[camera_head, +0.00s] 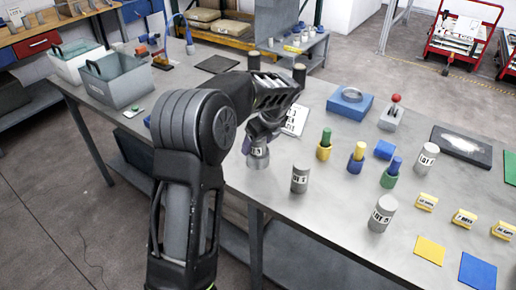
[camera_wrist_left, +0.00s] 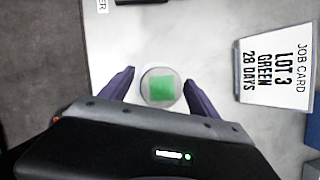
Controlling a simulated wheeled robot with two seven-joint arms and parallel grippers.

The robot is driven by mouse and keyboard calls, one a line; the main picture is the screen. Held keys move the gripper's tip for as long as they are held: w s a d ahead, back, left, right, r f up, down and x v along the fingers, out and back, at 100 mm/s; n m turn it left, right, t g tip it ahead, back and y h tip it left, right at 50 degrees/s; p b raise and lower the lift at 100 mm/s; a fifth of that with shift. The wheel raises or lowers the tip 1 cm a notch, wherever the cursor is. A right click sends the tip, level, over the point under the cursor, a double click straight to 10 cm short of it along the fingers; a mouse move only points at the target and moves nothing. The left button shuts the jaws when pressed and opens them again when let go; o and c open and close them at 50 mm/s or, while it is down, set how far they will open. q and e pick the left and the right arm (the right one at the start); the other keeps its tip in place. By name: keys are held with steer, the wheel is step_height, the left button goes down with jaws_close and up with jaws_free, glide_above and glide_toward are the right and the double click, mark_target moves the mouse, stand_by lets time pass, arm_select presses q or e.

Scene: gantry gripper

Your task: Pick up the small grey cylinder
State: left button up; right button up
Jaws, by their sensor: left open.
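A small grey cylinder (camera_head: 259,160) with a dark-lettered label stands upright on the grey workbench (camera_head: 330,225), partly covered by my left gripper (camera_head: 258,142). In the left wrist view a round grey top with a green square (camera_wrist_left: 160,87) shows just beyond and between the purple fingertips of my left gripper (camera_wrist_left: 158,80). The fingers are spread, with a gap on each side of the cylinder. Another grey cylinder (camera_head: 300,180) stands just right of it. My right gripper is not in view.
Larger grey cylinders (camera_head: 381,214) (camera_head: 427,158) stand to the right. A job card reading LOT 3 GREEN (camera_wrist_left: 277,75) stands beside the cylinder. Grey bins (camera_head: 118,82) sit at the left.

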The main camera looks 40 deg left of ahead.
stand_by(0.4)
arm_select(q)
jaws_close()
stand_by(0.6)
